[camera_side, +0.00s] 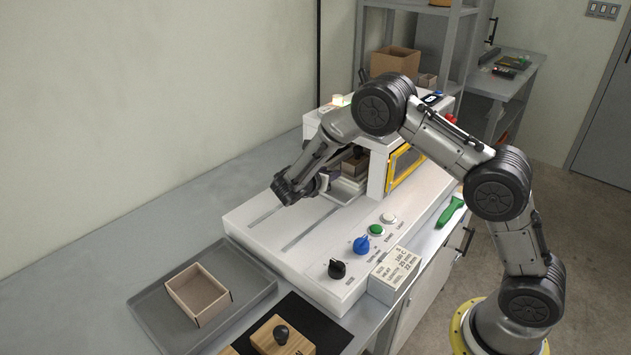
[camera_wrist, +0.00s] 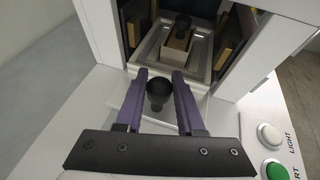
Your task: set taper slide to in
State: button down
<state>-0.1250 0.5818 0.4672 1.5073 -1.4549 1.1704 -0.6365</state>
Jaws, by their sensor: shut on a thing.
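The box former (camera_side: 270,225) is a white machine with two slots in its deck and an opening under its housing. My gripper (camera_wrist: 158,76) has its purple fingers on either side of a black round knob (camera_wrist: 157,92) in front of the opening, and is shut on it. The knob stands on a pale slide plate (camera_wrist: 205,108) that reaches toward the opening. In the side view my gripper (camera_side: 326,182) is at the mouth of the opening, and the arm hides the knob.
The deck front carries a black dial (camera_side: 337,268), a blue dial (camera_side: 361,244), a green button (camera_side: 376,230) and a white button (camera_side: 389,218). A grey tray with an open box (camera_side: 198,293) and a wooden block (camera_side: 283,340) lie at front left. A yellow-framed guard (camera_side: 405,162) flanks the opening.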

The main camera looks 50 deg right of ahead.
jog(key=shift+d, duration=0.85)
jog(key=shift+r, duration=0.1)
jog(key=c, duration=0.5)
grip_release()
jog(key=shift+a, duration=0.1)
jog(key=v, duration=1.3)
jog(key=shift+s+a, duration=0.15)
jog(key=shift+a, duration=0.15)
